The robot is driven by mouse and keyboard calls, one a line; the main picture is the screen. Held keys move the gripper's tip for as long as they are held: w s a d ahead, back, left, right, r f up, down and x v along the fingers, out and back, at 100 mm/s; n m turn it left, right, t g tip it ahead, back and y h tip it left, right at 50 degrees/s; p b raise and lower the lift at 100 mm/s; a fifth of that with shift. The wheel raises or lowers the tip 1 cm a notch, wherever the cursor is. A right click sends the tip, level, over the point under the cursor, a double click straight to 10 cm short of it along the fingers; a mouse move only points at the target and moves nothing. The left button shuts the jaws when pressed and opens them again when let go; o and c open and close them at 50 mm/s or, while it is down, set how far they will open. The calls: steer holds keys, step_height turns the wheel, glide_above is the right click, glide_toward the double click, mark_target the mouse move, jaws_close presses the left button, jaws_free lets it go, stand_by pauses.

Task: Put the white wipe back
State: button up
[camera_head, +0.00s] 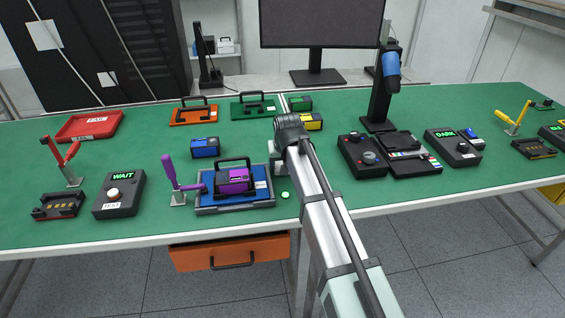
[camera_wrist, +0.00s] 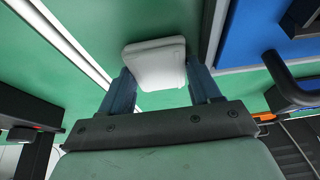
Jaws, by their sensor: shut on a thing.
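The white wipe (camera_wrist: 157,50) is a small, pale folded pad between my two fingers in the wrist view. My gripper (camera_wrist: 160,72) is shut on it, over green mat and close to a long white strip. I cannot tell whether the wipe touches the mat.
The tray holds a purple unit (camera_head: 235,181) under a black handle; its blue floor also shows in the wrist view (camera_wrist: 262,35). A small pale disc (camera_head: 285,195) lies near my arm. A black box (camera_head: 362,155) stands to the right. Green mat is clear left of the blue block (camera_head: 205,147).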

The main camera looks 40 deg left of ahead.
steer(key=shift+f, duration=0.15)
steer(key=o, duration=0.7)
steer(key=shift+o, duration=0.2)
steer(key=v, duration=1.2)
